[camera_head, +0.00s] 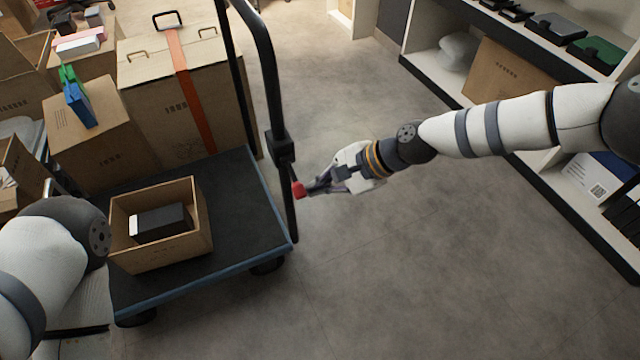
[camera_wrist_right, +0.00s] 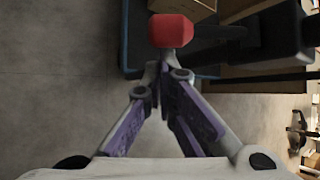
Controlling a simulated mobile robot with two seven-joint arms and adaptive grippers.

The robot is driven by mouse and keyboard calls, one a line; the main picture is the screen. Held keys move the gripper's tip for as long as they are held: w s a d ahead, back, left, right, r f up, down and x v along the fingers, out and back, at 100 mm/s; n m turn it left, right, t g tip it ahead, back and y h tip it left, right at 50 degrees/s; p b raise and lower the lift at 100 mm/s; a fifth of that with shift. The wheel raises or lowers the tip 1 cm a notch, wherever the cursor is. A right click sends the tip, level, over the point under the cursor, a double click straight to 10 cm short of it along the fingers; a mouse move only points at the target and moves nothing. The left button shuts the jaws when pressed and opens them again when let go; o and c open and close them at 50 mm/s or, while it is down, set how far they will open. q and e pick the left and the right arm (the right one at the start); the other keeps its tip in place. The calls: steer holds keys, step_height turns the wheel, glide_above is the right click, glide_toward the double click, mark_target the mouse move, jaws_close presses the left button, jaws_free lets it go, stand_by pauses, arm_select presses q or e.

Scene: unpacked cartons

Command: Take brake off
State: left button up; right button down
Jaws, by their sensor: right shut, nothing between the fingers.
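The trolley (camera_head: 235,235) is a dark platform with a blue edge and a tall black handle (camera_head: 268,75). A brake lever with a red knob (camera_head: 299,190) sits low by the handle's near post. In the right wrist view the red knob (camera_wrist_right: 170,30) is at the top centre, with its dark lever (camera_wrist_right: 222,32) running right. My right gripper (camera_head: 313,187) is shut and empty, its fingertips (camera_wrist_right: 164,72) close beside the knob; I cannot tell whether they touch it. My left arm shows at the lower left, but its gripper is not in view.
An open carton (camera_head: 208,245) holding a dark box (camera_head: 160,222) stands on the trolley. Larger cartons (camera_head: 100,140) stand behind it, one with an orange strap (camera_head: 190,90). Shelving (camera_head: 430,75) lines the right. The grey floor (camera_head: 400,280) between is clear.

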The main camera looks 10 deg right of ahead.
arm_select(q)
steer(key=shift+w+r, duration=0.15)
steer(key=shift+r, duration=0.1)
arm_select(e)
steer(key=shift+s+r+g, duration=0.1)
steer(key=shift+r+g, duration=0.15)
steer(key=shift+g, duration=0.05)
arm_select(q)
steer(key=shift+w+r+p, duration=0.2)
steer(key=shift+p, duration=0.35)
arm_select(e)
steer(key=shift+s+d+r+m+g+h, duration=0.1)
steer(key=shift+r+m+g+h, duration=0.1)
steer(key=shift+m+g+h, duration=0.1)
